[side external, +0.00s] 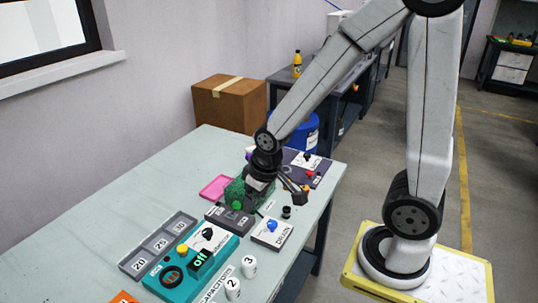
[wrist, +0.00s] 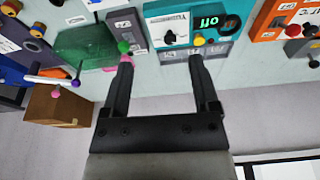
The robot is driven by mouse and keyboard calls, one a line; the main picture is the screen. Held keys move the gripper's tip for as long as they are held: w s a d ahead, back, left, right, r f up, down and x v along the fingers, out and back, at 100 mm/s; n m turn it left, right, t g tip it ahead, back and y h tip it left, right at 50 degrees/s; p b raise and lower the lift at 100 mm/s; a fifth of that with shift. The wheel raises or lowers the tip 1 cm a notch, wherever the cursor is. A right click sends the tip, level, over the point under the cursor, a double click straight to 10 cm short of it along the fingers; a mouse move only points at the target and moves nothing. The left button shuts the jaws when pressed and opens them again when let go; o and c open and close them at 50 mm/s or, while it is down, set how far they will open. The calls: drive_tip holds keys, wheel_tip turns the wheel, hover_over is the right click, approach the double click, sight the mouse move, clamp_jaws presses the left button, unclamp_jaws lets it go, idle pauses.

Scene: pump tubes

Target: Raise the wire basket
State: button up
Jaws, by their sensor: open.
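A green, mesh-like box (side external: 235,192), which looks like the wire basket, stands on the table beside my wrist in the side view, partly hidden by it. In the wrist view a see-through green shape (wrist: 85,45) lies left of my fingers, with a green knob (wrist: 124,47) and a pink knob at its edge by the left fingertip. My gripper (wrist: 160,60) is open, with nothing seen between its fingers. I cannot tell whether the left finger touches the knobs.
A teal device (side external: 190,262) with dials and a lit display stands near the front, beside a grey numbered tray (side external: 158,244). A white box with a blue knob (side external: 272,231) and two white cylinders stand near the right edge. A pink tray (side external: 215,187) lies behind. The left rear tabletop is clear.

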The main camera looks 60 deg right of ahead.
drive_tip(key=w+d+m, duration=0.2)
drive_tip(key=w+d, duration=0.3)
drive_tip(key=w, duration=0.2)
drive_tip(key=m+h, duration=0.2)
drive_tip(key=m, duration=0.2)
hover_over(249, 160)
drive_tip(key=s, duration=0.2)
wheel_tip(249, 160, down, 9)
drive_tip(key=shift+w+a+r+t, duration=0.1)
drive_tip(key=shift+a+r+t, duration=0.1)
drive_tip(key=shift+t, duration=0.3)
drive_tip(key=shift+f, duration=0.15)
drive_tip(key=shift+x, duration=3.75)
drive_tip(key=shift+w+d, duration=0.1)
drive_tip(key=shift+d, duration=0.05)
clamp_jaws()
